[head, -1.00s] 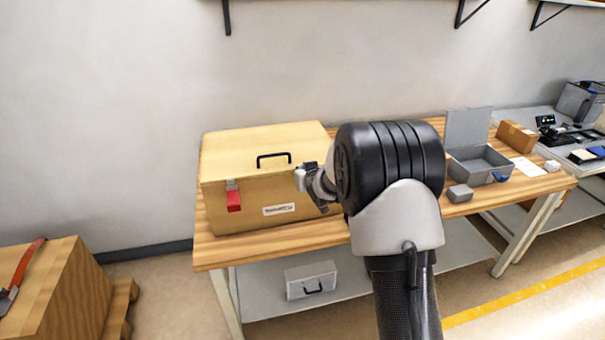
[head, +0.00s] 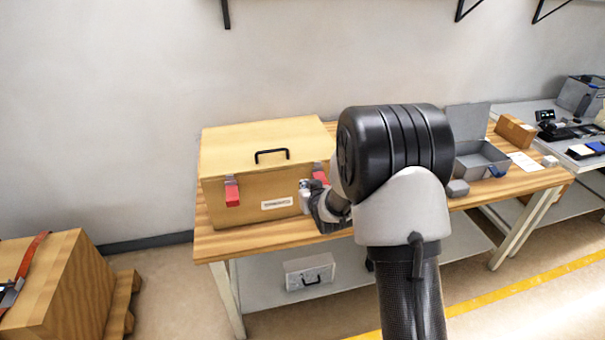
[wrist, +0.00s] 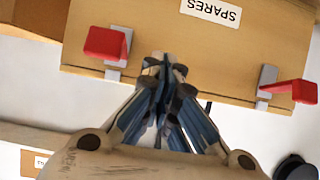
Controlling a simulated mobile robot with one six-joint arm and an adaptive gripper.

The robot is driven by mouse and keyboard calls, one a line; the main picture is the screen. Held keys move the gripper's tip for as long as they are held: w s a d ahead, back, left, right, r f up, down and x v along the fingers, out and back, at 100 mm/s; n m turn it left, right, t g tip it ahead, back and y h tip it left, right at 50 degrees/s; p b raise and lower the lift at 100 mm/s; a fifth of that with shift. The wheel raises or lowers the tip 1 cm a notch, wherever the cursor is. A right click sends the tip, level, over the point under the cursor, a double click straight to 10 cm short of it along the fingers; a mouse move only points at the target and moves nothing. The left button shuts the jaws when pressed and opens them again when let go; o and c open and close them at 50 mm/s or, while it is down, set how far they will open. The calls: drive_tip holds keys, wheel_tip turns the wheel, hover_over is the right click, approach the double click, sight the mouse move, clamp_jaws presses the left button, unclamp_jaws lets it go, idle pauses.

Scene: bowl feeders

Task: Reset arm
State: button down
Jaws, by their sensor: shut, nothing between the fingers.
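My gripper (wrist: 163,65) is shut and empty in the wrist view, its fingertips together in front of the wooden box. In the head view my arm's dark elbow hides most of it. The wooden box (head: 240,155) stands on the left of the workbench with its lid down and a black handle on top. Its front carries a left red latch (head: 232,191) and a right red latch (head: 320,175), partly behind my wrist. In the wrist view the box (wrist: 140,25) shows an upside-down SPARES label (wrist: 213,10) and both latches, one on either side of my fingers.
The wooden workbench (head: 222,247) has an open grey case (head: 480,160), a small grey block (head: 457,188) and a cardboard box (head: 514,131) on its right. A light case (head: 309,270) sits on the lower shelf. A wooden crate (head: 55,285) stands at lower left.

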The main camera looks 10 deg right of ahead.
drive_tip(key=s+a+r+g, duration=0.2)
drive_tip(key=s+r+g, duration=0.2)
drive_tip(key=s+r, duration=1.25)
drive_tip(key=s+a+g, duration=0.2)
drive_tip(key=s+g, duration=0.2)
drive_tip(key=s, duration=2.3)
drive_tip(key=shift+s+a+f, duration=0.2)
drive_tip(key=shift+a+f, duration=0.05)
drive_tip(key=shift+f, duration=0.2)
drive_tip(key=shift+w, duration=0.1)
